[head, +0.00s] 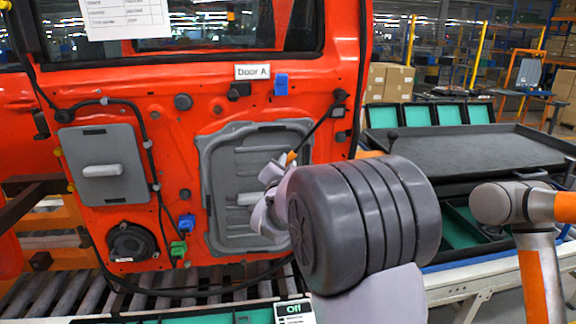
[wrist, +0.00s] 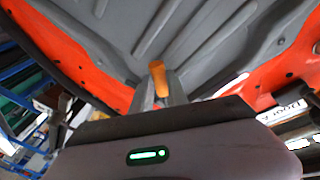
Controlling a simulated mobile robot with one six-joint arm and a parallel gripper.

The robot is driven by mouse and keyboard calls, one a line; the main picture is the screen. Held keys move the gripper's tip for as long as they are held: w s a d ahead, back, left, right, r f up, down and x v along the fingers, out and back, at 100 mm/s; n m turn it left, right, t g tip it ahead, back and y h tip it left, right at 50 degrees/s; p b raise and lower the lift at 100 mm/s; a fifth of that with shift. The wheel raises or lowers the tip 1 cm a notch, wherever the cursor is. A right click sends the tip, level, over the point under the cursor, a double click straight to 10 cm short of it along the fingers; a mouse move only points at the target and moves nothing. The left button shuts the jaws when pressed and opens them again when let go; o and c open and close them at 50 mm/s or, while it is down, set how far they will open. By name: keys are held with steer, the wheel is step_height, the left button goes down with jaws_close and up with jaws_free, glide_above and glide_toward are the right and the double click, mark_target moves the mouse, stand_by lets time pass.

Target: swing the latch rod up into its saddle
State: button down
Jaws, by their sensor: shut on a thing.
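The latch rod (head: 318,128) is thin and black with an orange end. It slants down and left from a dark pivot at the right edge of the red door (head: 350,30). My gripper (head: 289,162) is at the rod's lower end, in front of the grey door panel. In the wrist view, my gripper (wrist: 160,92) is shut on the orange end (wrist: 157,76), which sticks out beyond the fingers. A blue clip (head: 281,84) and a black clip (head: 239,91) sit higher on the door; I cannot tell which is the saddle. My arm hides part of the panel.
A "Door A" label (head: 252,72) is near the clips. A grey panel with a pale handle (head: 103,170) and a black cable (head: 150,150) are on the left. A roller conveyor (head: 60,291) runs below the door. A dark tray table (head: 480,148) stands right.

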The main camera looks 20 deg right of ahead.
steer(key=a+r+m+p, duration=0.1)
steer(key=a+r, duration=0.1)
steer(key=w+a+r+m+p, duration=0.1)
steer(key=r+m, duration=0.1)
steer(key=r, duration=0.1)
steer(key=a+r+m+g+p, duration=0.1)
steer(key=a+r, duration=0.1)
steer(key=r, duration=0.1)
steer(key=shift+w+a+r+y+p, duration=0.2)
steer(key=shift+w+a+y+p, duration=0.1)
steer(key=shift+a+y, duration=0.1)
steer(key=shift+w+a+r+m+y+p, duration=0.1)
steer(key=shift+a+r+m+y+p, duration=0.2)
steer(key=shift+r+m+p, duration=0.85)
steer(key=shift+w+a+r+m+y+p, duration=0.1)
steer(key=shift+a+r+m+y+p, duration=0.3)
steer(key=shift+r+p, duration=1.3)
steer(key=shift+w+a+r+m+y+p, duration=0.15)
steer(key=shift+r+m+p, duration=0.7)
steer(key=shift+r, duration=1.3)
steer(key=c, duration=1.3)
jaws_free()
steer(key=shift+s, duration=0.1)
steer(key=v, duration=1.7)
steer(key=shift+a+p, duration=0.25)
steer(key=shift+p, duration=0.2)
